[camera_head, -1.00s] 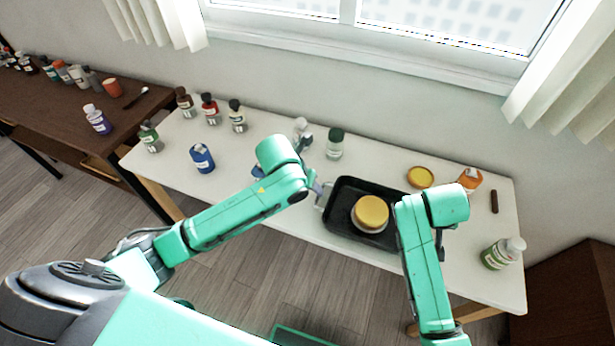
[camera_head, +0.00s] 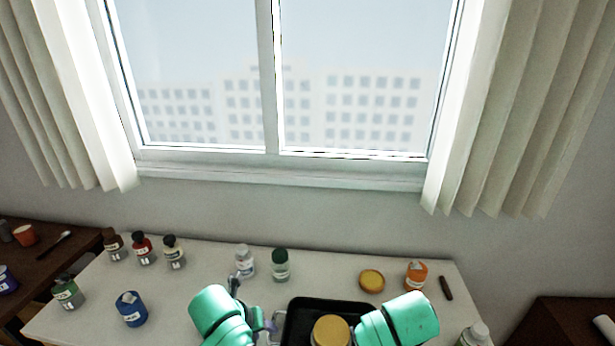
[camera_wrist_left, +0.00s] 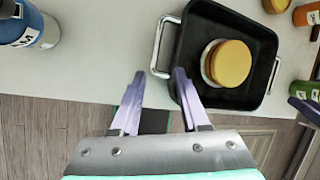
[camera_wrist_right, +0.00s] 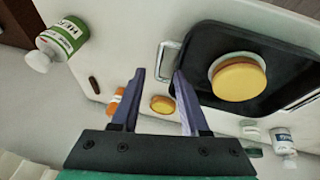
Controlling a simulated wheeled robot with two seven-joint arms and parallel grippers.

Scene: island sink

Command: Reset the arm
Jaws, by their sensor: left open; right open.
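My left gripper (camera_wrist_left: 159,76) is open, its fingers spread at the left side of a black tray (camera_wrist_left: 262,52). The tray's metal handle (camera_wrist_left: 160,46) lies just beyond the fingertips, not gripped. My right gripper (camera_wrist_right: 160,73) is open at the tray's other end. The handle there (camera_wrist_right: 162,68) shows between its fingertips; I cannot tell whether they touch it. A round container with a yellow lid (camera_wrist_left: 230,64) sits in the tray. In the head view both arms come in at the bottom; the tray (camera_head: 305,308) is partly cut off and the right fingers are hidden.
Several bottles stand on the white table, among them a blue one (camera_head: 131,309), a green-capped one (camera_head: 280,265) and an orange one (camera_head: 415,276). A yellow lid (camera_head: 371,280) and a dark stick (camera_head: 446,288) lie at the right. A window (camera_head: 270,80) is behind.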

